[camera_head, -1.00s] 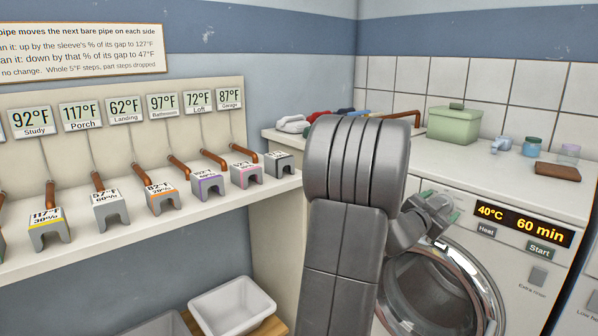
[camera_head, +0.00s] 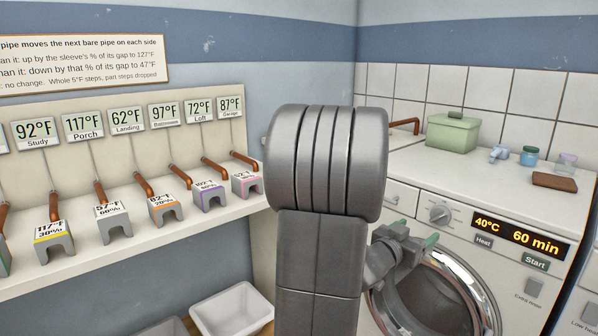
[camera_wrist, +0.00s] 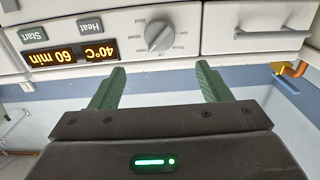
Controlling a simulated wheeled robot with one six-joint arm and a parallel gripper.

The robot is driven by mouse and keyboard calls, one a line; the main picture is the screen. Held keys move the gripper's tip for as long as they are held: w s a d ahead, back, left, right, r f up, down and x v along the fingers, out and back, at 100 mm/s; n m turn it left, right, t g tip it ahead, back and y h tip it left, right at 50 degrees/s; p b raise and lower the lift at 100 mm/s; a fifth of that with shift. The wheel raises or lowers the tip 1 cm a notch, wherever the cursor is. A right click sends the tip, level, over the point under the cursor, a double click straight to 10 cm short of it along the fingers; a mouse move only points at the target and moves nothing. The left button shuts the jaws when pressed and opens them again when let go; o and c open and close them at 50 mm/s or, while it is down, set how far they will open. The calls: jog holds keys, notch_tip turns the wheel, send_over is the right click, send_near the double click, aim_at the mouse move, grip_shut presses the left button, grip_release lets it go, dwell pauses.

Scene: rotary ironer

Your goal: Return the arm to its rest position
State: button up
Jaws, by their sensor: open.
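My gripper (camera_head: 418,246) is in front of the washing machine's front panel, just above its round door, and is partly hidden behind my arm in the head view. In the wrist view my gripper (camera_wrist: 160,88) shows two green fingers spread wide apart with nothing between them. The washing machine's dial (camera_wrist: 160,36) and lit display (camera_wrist: 68,54) appear upside down beyond the fingers. My arm rises in the middle of the head view and hides part of the shelf corner and counter.
The washing machine (camera_head: 520,215) stands at the right, with a green box (camera_head: 453,134), jars and a brown block (camera_head: 554,180) on top. At the left a shelf holds several grey sleeves and copper pipes under temperature displays. A white bin (camera_head: 232,308) is below.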

jog(key=shift+v, duration=1.05)
